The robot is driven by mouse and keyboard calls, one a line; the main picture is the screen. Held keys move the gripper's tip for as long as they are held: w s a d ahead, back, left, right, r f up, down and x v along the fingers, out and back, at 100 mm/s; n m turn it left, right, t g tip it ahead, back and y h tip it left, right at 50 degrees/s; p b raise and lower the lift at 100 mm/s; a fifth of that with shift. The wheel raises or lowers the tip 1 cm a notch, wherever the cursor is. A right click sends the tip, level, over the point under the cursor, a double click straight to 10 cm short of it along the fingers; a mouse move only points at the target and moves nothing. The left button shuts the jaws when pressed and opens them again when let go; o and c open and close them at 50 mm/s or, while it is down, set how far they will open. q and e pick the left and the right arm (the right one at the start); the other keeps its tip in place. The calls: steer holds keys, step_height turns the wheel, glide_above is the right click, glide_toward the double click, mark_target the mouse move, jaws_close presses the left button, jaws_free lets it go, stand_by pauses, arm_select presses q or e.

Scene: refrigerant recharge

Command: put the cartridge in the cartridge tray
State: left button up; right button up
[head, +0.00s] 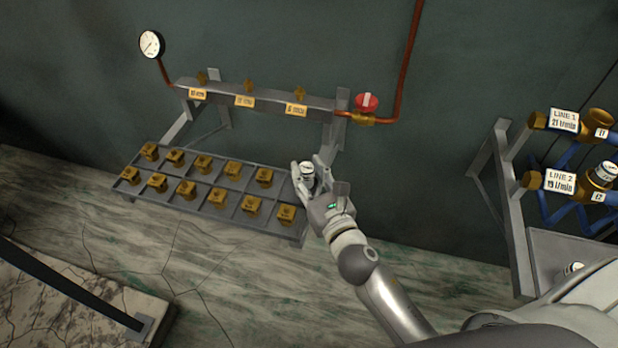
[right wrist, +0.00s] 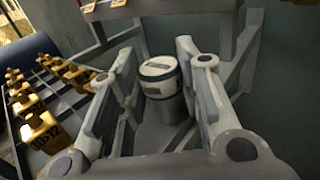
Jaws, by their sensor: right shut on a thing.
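My right gripper (head: 308,168) is shut on a cartridge (head: 306,172), a grey cylinder with a white top. In the right wrist view the cartridge (right wrist: 163,92) stands roughly upright between the two fingers. It is at the right end of a divided grey tray (head: 228,219) under the manifold. I cannot tell whether its base touches the tray. The tray's other visible compartments hold several brass blocks (head: 187,190). A second grey tray or shelf (head: 545,250) at the far right bears a small white-topped item (head: 573,268), partly hidden by my arm. My left gripper is not in view.
A manifold bar (head: 270,101) with brass valves is above the divided tray, beside a gauge (head: 151,43) and red-handled valve (head: 366,102). Diagonal brackets flank the tray. At the right, a rack bears labelled brass fittings (head: 557,182).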

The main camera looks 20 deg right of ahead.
steer(key=shift+f, duration=0.25)
steer(key=shift+f, duration=0.15)
steer(key=o, duration=0.8)
